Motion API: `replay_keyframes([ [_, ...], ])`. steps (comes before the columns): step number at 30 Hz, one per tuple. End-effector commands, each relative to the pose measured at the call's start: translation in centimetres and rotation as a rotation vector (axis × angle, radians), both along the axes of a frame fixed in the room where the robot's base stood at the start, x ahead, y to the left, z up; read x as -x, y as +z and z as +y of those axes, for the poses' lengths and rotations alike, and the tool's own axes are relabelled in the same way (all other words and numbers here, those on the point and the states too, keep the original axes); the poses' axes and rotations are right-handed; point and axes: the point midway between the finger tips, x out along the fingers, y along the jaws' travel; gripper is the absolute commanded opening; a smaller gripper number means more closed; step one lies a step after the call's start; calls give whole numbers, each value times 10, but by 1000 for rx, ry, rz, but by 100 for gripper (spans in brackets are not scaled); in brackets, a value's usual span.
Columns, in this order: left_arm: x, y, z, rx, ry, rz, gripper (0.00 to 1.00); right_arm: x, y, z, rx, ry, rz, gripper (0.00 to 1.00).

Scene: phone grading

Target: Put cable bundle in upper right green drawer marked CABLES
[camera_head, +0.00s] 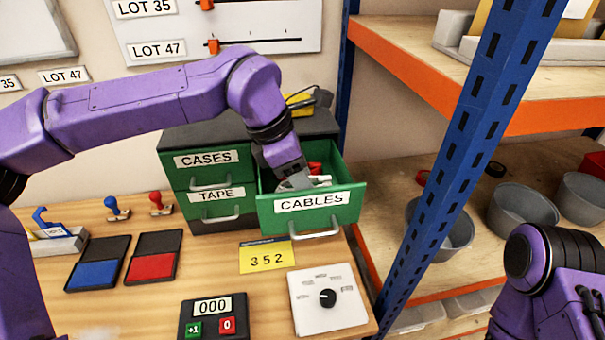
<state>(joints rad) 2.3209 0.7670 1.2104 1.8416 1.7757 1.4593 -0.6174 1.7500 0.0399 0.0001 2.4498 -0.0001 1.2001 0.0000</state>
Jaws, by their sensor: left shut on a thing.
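The green drawer marked CABLES (312,203) is pulled open at the upper right of the drawer cabinet (208,139). My left gripper (297,182) reaches down into the open drawer. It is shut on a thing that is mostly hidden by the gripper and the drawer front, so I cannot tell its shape. Something white and something red (315,168) show beside the gripper inside the drawer. I cannot tell if either is the cable bundle. My right arm shows at the lower right, with its gripper out of view.
CASES and TAPE drawers (214,197) are closed on the left. A yellow 352 card (266,257), a dial panel (327,299), a counter (213,317) and blue and red ink pads (153,258) lie on the table. A blue rack post (462,150) stands right of the cabinet.

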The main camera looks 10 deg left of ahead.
Motion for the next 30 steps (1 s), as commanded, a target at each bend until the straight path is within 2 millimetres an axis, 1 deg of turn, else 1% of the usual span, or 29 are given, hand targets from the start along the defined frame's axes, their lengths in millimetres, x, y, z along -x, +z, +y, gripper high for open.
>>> replay_keyframes([
  [10, 0, -11, 0, 0, -1, -2, 16, 0, -4, 0, 0, 0, 0, 43],
  [14, 0, -11, 0, 0, 0, -2, 16, 0, -4, 0, 0, 0, 0, 43],
  [15, 0, -11, 0, 0, -1, -2, 56, 0, -4, 0, 0, 0, 0, 43],
  [24, 0, -10, 0, 0, -1, -2, 56, 0, -4, 0, 0, 0, 0, 43],
  [26, 0, -5, 0, 0, -1, -2, 56, 0, -1, 0, 0, 0, 0, 43],
  [28, 0, 7, 0, 0, 1, -2, 56, 0, 4, 0, 0, 0, 0, 43],
  [29, 0, 9, 3, 2, 2, -5, 56, 0, -1, 0, 0, 0, 0, 43],
  [30, 2, 18, 6, 2, 3, -5, 56, 0, -4, 0, 0, 0, 0, 43],
])
